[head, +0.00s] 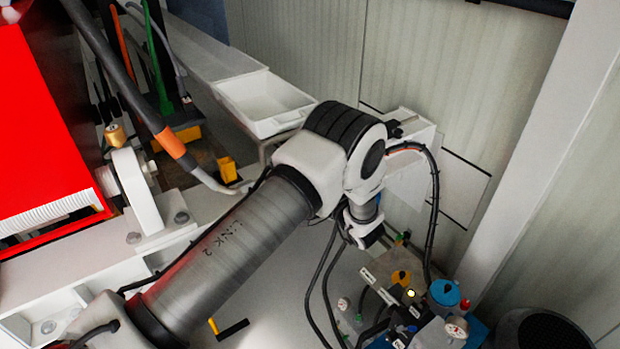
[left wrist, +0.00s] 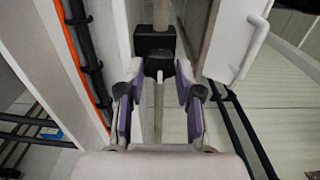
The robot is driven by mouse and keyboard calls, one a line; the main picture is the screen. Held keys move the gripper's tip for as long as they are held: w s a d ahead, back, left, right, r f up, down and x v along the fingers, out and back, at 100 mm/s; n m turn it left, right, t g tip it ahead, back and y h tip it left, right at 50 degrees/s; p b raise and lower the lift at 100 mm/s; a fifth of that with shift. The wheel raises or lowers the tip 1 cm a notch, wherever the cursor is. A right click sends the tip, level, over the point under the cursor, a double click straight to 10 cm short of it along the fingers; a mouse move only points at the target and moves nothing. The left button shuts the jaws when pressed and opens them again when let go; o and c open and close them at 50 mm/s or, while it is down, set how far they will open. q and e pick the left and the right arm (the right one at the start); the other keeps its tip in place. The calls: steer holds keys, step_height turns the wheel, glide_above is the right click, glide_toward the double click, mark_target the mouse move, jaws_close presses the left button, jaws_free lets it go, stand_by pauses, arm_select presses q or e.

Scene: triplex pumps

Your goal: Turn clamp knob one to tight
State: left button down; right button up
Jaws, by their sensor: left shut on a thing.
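In the left wrist view a small black clamp knob (left wrist: 158,67) sits below a black clamp block (left wrist: 154,43) on a thin grey upright rod. No number on the knob is readable. My left gripper (left wrist: 159,72) has its two fingers on either side of the knob and is shut on it. In the head view my left arm crosses the middle and hides the gripper and knob behind its wrist. My right gripper is in neither view.
A white tray (head: 264,103) stands behind the arm. A red housing (head: 40,125) fills the left. At lower right are a blue-capped device (head: 444,292) and loose black cables. In the wrist view a white handle (left wrist: 258,42) and black hoses flank the gripper.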

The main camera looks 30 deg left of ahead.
arm_select(q)
steer(key=c, duration=0.8)
jaws_free()
steer(key=shift+a, duration=0.1)
steer(key=shift+o, duration=0.2)
steer(key=v, duration=0.7)
steer(key=shift+s+d, duration=0.15)
steer(key=shift+d, duration=0.1)
steer(key=shift+f, duration=0.1)
